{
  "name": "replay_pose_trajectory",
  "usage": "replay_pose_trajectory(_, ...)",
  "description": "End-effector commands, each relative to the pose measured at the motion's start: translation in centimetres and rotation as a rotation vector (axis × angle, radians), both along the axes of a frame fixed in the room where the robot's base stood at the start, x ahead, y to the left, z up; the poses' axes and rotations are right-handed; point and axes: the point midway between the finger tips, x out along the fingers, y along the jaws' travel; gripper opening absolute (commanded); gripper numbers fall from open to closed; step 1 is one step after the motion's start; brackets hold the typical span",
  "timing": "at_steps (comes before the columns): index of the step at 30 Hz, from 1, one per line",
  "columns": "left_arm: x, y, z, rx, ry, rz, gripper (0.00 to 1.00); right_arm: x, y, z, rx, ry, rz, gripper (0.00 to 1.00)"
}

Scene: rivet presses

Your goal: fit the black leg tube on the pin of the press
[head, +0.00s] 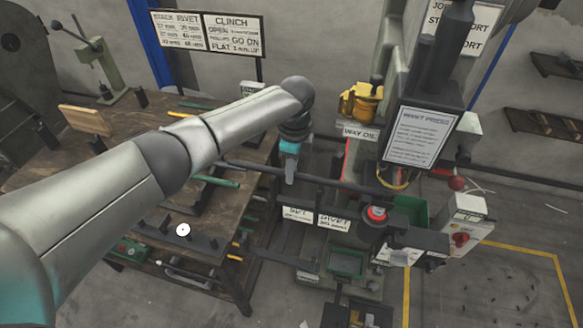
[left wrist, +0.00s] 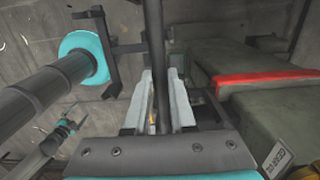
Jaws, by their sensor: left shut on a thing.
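The black leg tube (head: 335,181) lies nearly level in the head view, between the bench and the press. My left gripper (head: 290,170) points down and is shut on the tube. In the left wrist view the tube (left wrist: 156,50) runs between the two pale fingers of the gripper (left wrist: 163,105). The press (head: 433,95) stands at the right with a sign on its front. The tube's right end is near the press's front, above a red-topped round part (head: 376,212). I cannot make out the pin, nor whether the tube touches it. My right gripper is not identifiable.
A wooden workbench (head: 130,185) with tools stands at the left. Small labelled signs (head: 315,217) and a green bin (head: 410,211) sit around the press. A yellow oil can (head: 361,103) is behind the tube. A control box (head: 466,222) stands at the right.

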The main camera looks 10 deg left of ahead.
Motion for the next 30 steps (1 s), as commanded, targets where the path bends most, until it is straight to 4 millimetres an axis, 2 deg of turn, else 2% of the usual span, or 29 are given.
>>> replay_pose_trajectory(17,0.0,-0.1,-1.5,-0.001,0.000,-0.001,0.00,0.0,0.0,-0.8,0.000,0.000,0.000,1.00)
replay_pose_trajectory(30,0.0,0.0,-1.4,-0.001,-0.001,0.000,0.00,0.0,0.0,-0.8,0.000,0.000,0.000,1.00)
